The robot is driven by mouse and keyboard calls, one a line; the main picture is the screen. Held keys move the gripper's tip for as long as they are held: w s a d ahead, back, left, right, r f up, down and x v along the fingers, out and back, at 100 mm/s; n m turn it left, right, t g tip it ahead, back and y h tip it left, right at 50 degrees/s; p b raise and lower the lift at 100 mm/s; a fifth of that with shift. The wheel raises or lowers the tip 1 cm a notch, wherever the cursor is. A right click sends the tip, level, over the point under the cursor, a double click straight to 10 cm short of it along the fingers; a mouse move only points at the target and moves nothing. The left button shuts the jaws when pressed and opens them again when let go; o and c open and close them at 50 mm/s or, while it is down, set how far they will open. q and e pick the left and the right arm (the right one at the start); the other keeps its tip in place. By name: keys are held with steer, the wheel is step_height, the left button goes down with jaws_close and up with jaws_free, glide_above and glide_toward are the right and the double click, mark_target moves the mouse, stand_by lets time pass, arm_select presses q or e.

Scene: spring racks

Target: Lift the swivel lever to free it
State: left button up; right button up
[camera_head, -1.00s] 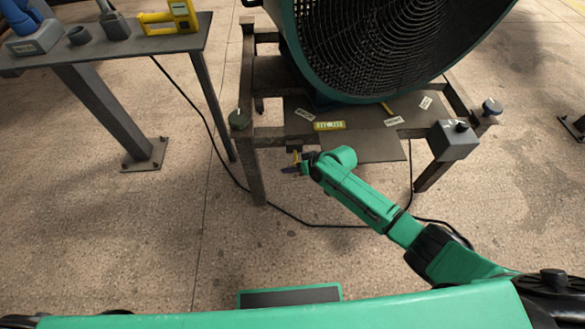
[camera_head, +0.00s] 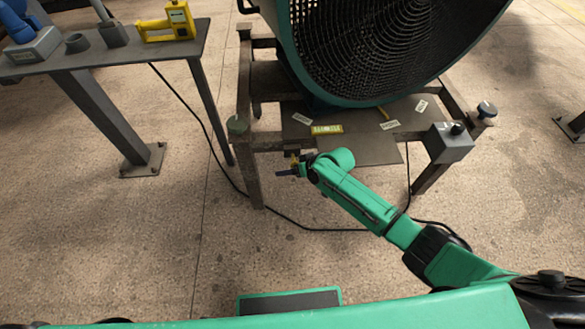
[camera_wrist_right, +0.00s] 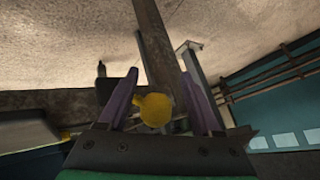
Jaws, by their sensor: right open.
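The swivel lever appears to be the small yellow piece (camera_head: 293,161) under the front edge of the fan stand in the head view. In the right wrist view the yellow piece (camera_wrist_right: 154,109) has a rounded end and sits between my purple fingers. My right gripper (camera_wrist_right: 165,92) is open around it, with the fingers apart on both sides. In the head view my right gripper (camera_head: 286,172) is at the stand's front left, small and partly hidden by my wrist. Whether a finger touches the yellow piece cannot be told. My left gripper is not in view.
A large round fan (camera_head: 390,45) stands on the metal frame (camera_head: 250,170). A black cable (camera_head: 318,228) lies on the floor. A side table (camera_head: 185,46) holds tools at the left.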

steer(key=p+v, duration=0.3)
steer(key=v, duration=1.1)
steer(key=shift+r, duration=0.25)
steer(key=shift+s, duration=0.1)
